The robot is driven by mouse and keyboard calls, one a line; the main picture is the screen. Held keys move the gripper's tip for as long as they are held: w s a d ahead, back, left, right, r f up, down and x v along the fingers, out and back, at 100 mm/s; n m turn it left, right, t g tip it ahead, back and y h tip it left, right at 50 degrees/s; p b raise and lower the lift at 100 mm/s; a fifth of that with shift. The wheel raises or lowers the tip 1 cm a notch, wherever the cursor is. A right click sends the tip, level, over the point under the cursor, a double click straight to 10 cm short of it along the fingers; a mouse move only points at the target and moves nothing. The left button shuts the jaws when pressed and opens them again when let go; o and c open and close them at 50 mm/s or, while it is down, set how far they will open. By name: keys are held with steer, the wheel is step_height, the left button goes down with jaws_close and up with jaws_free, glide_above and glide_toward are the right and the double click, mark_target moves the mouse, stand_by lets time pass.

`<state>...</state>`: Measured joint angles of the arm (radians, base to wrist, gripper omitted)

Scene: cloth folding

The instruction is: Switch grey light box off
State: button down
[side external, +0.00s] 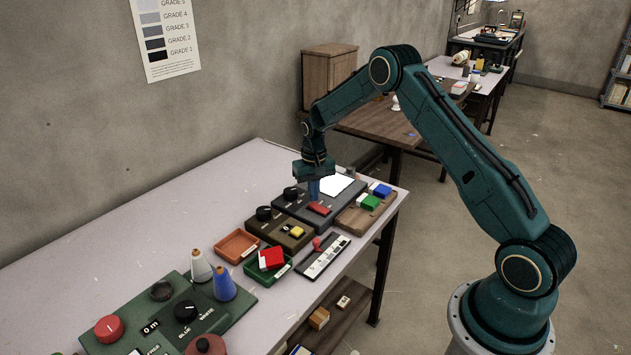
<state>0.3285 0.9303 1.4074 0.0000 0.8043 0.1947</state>
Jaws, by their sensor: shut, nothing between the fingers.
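The grey light box (345,215) is a flat dark grey box on the pale table, near its far right end. A bright white panel (337,185) lies on its back part, partly hidden by my gripper. A red rocker switch (319,208) sits toward its front, and a black knob (290,193) is at its left. My gripper (313,198) points straight down over the box, just behind and above the red switch. Its fingers are shut and empty. I cannot tell whether the fingertips touch the switch.
A brown box with a black knob and yellow button (297,232) stands left of the light box. A wooden tray (352,222) with green and blue blocks is on its right. Orange (237,246) and green (256,271) trays and a slider strip (323,257) lie nearer. The table's back left is clear.

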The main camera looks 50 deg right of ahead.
mark_target(314, 205)
steer(key=shift+f, duration=0.9)
stand_by(0.8)
steer(key=shift+r, duration=3.55)
